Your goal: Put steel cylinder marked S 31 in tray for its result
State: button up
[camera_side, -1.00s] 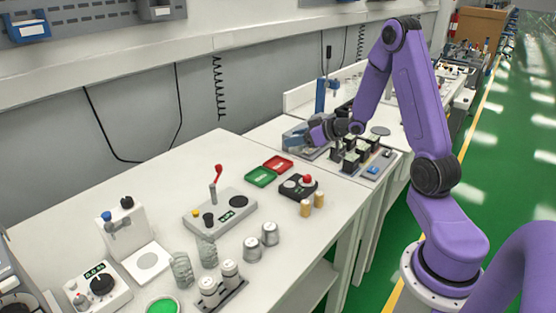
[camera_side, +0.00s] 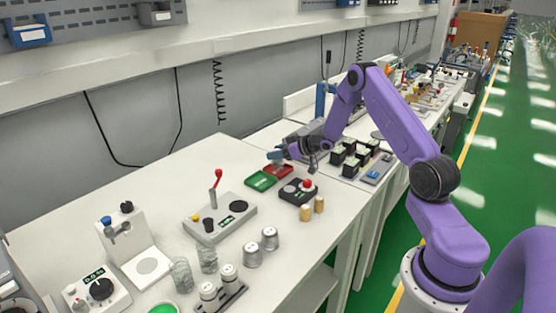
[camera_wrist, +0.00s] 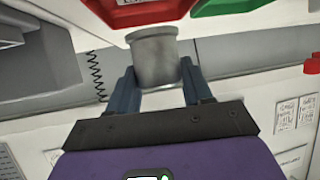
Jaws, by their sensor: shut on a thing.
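My gripper (camera_wrist: 157,82) is shut on a grey steel cylinder (camera_wrist: 155,58) in the wrist view, one blue finger on each side. No marking is legible on it. In the side view my gripper (camera_side: 277,155) is above the far edge of the red tray (camera_side: 288,174); the cylinder cannot be made out there. The green tray (camera_side: 260,181) lies beside the red one, to its left. The red tray (camera_wrist: 165,12) and green tray (camera_wrist: 228,6) also show in the wrist view, just beyond the cylinder. The tray labels are unreadable.
A black box with a red button (camera_side: 298,191) stands right of the trays, with brass cylinders (camera_side: 306,211) near it. A grey device with a red lever (camera_side: 219,216) stands to the left. Other steel cylinders (camera_side: 252,254) stand nearer the front. Black blocks (camera_side: 350,166) stand on the farther bench.

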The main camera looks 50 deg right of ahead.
jog(key=shift+f, duration=1.4)
jog(key=o, duration=1.3)
jog(key=shift+f, duration=0.15)
